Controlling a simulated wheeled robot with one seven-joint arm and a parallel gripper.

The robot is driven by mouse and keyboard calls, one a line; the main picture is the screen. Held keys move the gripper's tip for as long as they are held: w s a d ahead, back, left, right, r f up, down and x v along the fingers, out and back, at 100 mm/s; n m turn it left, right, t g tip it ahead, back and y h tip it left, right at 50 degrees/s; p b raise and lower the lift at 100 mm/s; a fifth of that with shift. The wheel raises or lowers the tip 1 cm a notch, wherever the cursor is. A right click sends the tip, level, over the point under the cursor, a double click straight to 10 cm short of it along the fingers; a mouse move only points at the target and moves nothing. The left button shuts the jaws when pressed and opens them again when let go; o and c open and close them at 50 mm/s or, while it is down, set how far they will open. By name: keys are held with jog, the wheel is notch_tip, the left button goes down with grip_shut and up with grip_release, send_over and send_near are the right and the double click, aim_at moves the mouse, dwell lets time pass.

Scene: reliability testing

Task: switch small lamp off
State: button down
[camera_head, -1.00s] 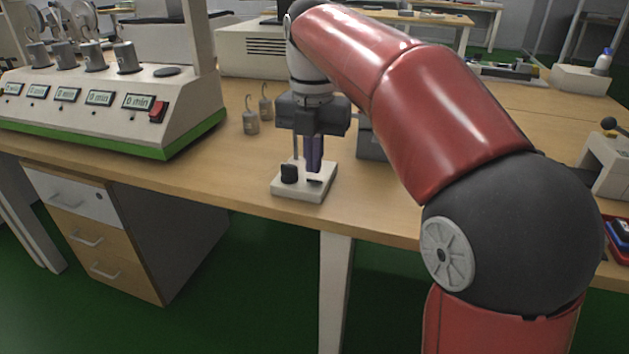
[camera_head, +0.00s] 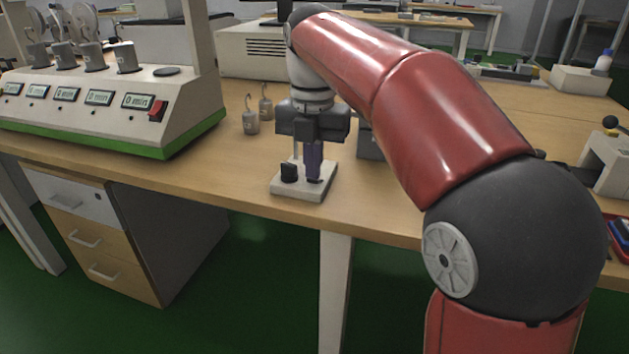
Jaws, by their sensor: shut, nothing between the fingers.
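The small lamp's white base (camera_head: 308,192) stands on the wooden table near its front edge. A black knob-like part (camera_head: 289,173) sits on the left of the base, and a thin upright post rises behind it. My gripper (camera_head: 313,180) points straight down over the right part of the base, its purple fingers shut and empty. The fingertips are at or just above a small dark part on the base; I cannot tell whether they touch. The lamp's upper part is hidden behind my gripper and wrist.
Two grey hooked weights (camera_head: 251,122) stand left of my gripper. A grey box (camera_head: 370,142) is just behind and right. A white-and-green machine (camera_head: 110,125) with displays and a red switch fills the left of the table. The table front right of the lamp is clear.

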jog(key=shift+w+f, duration=0.1)
jog(key=shift+f, duration=0.05)
notch_tip(320, 180, up, 3)
jog(key=p, duration=0.3)
jog(key=shift+r+p, duration=0.3)
jog(key=shift+r, duration=1.7)
